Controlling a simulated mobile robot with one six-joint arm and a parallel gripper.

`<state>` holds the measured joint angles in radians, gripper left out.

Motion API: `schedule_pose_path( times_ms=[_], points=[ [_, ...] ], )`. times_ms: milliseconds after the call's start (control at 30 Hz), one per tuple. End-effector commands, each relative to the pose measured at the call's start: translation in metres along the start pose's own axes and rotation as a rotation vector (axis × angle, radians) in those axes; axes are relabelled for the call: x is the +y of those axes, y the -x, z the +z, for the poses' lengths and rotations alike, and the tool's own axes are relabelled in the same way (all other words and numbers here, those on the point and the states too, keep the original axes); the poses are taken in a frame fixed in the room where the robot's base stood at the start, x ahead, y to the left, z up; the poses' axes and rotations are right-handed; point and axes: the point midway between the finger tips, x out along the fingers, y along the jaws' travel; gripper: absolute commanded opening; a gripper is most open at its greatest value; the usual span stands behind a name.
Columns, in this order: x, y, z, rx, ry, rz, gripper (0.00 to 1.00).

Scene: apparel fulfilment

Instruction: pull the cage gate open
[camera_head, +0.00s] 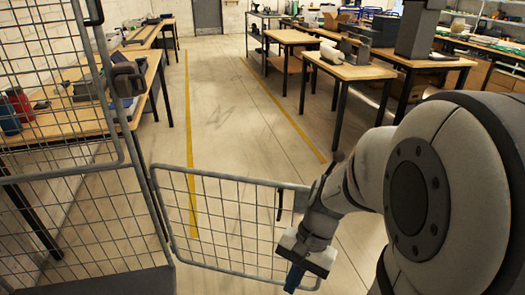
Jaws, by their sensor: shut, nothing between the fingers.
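The cage gate (222,215) is a low grey wire-mesh panel in a tubular frame. Its left end meets the tall cage's post, and it stands angled out from the cage across the lower middle of the view. My gripper (292,280) is at the gate's right end, pointing down, with blue at its tip. The fingers are shut and hold nothing. My arm covers the gate's right edge, so I cannot tell whether the gripper touches the frame. A short dark upright part (280,203) shows near the top rail's right end.
The tall mesh cage side (62,130) fills the left. Behind it a wooden bench (75,122) carries boxes and a dark device. More tables (345,71) stand at the right. The floor aisle (222,110) between yellow lines is clear.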

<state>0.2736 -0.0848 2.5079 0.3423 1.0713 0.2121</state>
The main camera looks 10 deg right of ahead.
Motion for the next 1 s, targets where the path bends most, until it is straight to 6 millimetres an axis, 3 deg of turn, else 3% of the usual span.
schedule_pose_path(
  times_ms=[233,467,567,700,933,967,1000],
  points=[
    [-0.019,0.006,0.000,-0.526,-0.786,-0.268,0.00],
    [-0.029,0.033,-0.046,-1.061,-1.440,-0.541,0.00],
    [-0.018,0.046,-0.078,-1.316,-1.685,-0.669,0.00],
    [0.010,0.055,-0.120,-1.660,-1.945,-0.844,0.00],
    [0.055,0.052,-0.159,-2.029,-2.136,-1.041,0.00],
    [0.058,0.051,-0.161,2.042,2.133,1.047,0.00],
    [0.061,0.050,-0.163,2.031,2.106,1.044,0.00]
  ],
)
